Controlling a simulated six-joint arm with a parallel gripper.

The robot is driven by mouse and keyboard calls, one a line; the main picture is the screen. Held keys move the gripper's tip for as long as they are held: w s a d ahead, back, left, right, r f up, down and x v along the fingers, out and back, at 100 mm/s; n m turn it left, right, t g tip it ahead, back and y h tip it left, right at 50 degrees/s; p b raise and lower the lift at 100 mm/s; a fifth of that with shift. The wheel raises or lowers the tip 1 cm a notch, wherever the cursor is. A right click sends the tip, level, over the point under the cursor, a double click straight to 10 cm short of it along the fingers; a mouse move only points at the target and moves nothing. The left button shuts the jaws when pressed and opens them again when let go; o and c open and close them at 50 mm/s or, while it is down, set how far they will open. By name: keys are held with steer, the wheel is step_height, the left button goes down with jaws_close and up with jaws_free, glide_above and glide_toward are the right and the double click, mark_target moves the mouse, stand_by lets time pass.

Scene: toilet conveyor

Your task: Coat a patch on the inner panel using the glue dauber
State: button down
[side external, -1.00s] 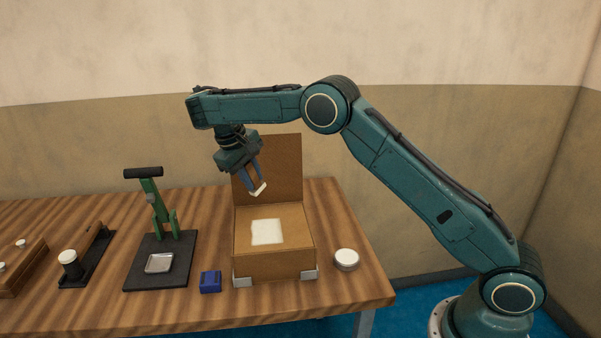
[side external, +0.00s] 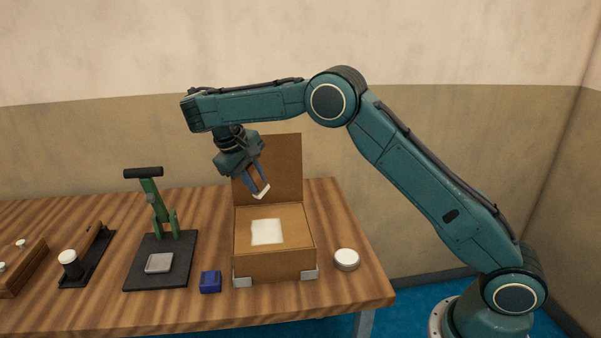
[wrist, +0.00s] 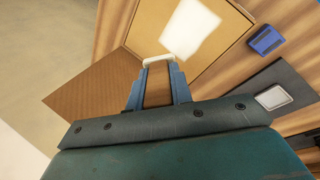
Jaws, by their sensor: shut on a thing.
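My gripper (side external: 256,186) is shut on a small white bar-like piece, which I take to be the glue dauber (side external: 261,192). In the wrist view the dauber (wrist: 160,61) lies across the tips of the blue fingers. The gripper is above the cardboard box (side external: 274,264), in front of its raised lid (side external: 285,165). A white patch (side external: 267,231) shows on the box's inner panel (side external: 296,222), and it also shows in the wrist view (wrist: 190,28). The dauber is apart from the panel, above and behind the patch.
A blue block (side external: 210,282) is left of the box, and a round white-topped tin (side external: 346,259) is right of it. A green lever press (side external: 159,203) with a grey tray (side external: 159,263) stands further left. A stamp-like item (side external: 68,262) is at far left.

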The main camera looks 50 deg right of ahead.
steer(key=s+a+r+h, duration=0.2)
steer(key=s+a+r, duration=0.1)
steer(key=s, duration=0.6)
steer(key=shift+g, duration=0.3)
steer(key=shift+s, duration=0.1)
steer(key=shift+f, duration=2.45)
steer(key=shift+r, duration=0.5)
steer(key=shift+f, duration=0.1)
